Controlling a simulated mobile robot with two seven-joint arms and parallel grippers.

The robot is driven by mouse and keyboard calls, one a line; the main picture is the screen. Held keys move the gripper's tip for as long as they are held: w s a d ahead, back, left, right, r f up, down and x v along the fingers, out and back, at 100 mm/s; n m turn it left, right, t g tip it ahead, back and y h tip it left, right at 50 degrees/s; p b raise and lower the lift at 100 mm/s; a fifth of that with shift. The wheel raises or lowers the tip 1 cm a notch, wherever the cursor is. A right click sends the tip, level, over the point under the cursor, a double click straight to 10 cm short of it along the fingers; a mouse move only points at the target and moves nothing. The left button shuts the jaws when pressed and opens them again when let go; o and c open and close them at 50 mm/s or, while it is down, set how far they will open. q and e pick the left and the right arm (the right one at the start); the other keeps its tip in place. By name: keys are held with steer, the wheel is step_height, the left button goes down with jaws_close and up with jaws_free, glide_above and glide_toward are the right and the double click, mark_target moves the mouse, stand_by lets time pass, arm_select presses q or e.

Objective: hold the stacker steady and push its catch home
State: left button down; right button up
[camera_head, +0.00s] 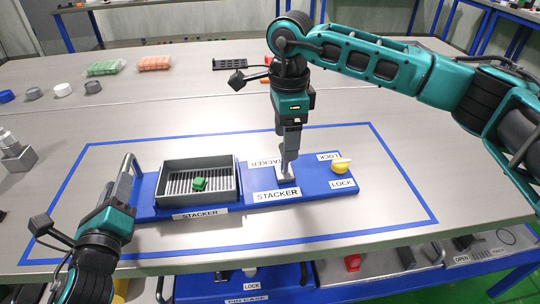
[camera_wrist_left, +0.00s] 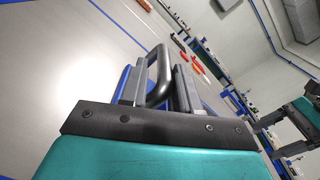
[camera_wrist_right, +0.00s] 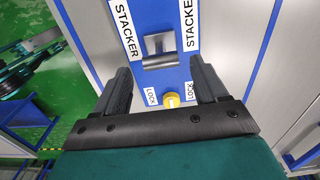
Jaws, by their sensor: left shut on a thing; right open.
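The stacker is a blue base (camera_head: 255,205) lying on the bench, with a grey ribbed tray (camera_head: 238,183) holding a small green piece (camera_head: 199,184). My left gripper (camera_head: 124,182) is shut on the dark bar handle (camera_wrist_left: 158,85) at the base's left end. A yellow knob (camera_head: 341,163), between two LOCK labels, sits at the right end; it also shows in the right wrist view (camera_wrist_right: 171,100). A grey metal part (camera_wrist_right: 160,48) lies between two STACKER labels. My right gripper (camera_head: 287,160) is open, pointing down over that part; whether it touches cannot be told.
Blue tape (camera_head: 400,180) outlines the area around the stacker. Grey metal blocks (camera_head: 17,152) stand at the left. Green (camera_head: 104,68) and orange (camera_head: 154,63) packs and a black rack (camera_head: 243,63) lie at the back. The bench right of the base is clear.

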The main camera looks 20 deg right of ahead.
mark_target(285, 163)
step_height(285, 163, down, 6)
steer(key=shift+r, duration=0.1)
steer(key=shift+c, duration=0.3)
